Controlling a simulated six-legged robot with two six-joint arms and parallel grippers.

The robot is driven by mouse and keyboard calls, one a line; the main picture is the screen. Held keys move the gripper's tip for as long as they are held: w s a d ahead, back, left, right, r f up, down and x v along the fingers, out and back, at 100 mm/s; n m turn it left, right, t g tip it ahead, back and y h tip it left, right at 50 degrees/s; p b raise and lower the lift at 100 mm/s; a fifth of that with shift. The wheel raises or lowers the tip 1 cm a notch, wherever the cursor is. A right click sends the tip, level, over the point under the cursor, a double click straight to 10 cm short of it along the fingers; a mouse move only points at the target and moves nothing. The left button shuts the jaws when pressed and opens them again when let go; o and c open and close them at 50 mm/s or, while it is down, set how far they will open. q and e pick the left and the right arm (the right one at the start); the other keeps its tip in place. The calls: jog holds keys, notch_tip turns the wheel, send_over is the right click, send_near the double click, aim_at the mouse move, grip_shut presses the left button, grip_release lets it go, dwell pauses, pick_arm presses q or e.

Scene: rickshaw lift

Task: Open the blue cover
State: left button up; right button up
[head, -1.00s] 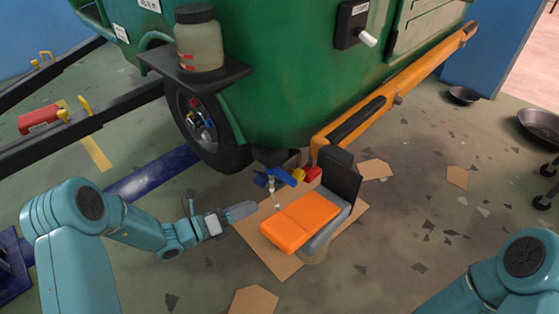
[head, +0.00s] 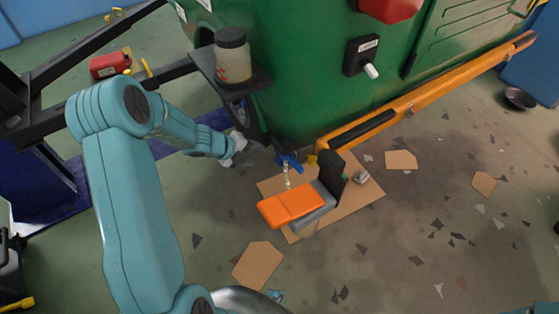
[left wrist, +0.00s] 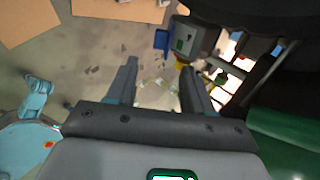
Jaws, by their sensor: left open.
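A small blue piece (head: 290,162), perhaps the blue cover, shows beside the green body's lower edge, above a clear upright part. In the left wrist view a blue flap-like piece (left wrist: 161,39) sits beside a grey box (left wrist: 192,37) with a green patch; I cannot tell whether it is the same piece. My left gripper (head: 252,150) is to the left of the blue piece, below the black shelf, apart from it. In the left wrist view its two fingers (left wrist: 157,80) are spread with nothing between them. My right gripper is out of view.
An orange and grey seat-like block (head: 292,206) lies on cardboard (head: 360,196). A jar (head: 232,58) stands on a black shelf (head: 246,84). The green body (head: 300,60) and orange bar (head: 440,88) border the space behind. A red can (head: 109,65) is far left.

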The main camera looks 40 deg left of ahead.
aim_at(278, 160)
pick_arm(q)
jog(key=b+x, duration=0.2)
jog(key=x, duration=0.9)
jog(key=shift+w+d+f, duration=0.1)
jog(key=shift+d, duration=0.05)
jog(key=shift+c, duration=0.4)
grip_shut()
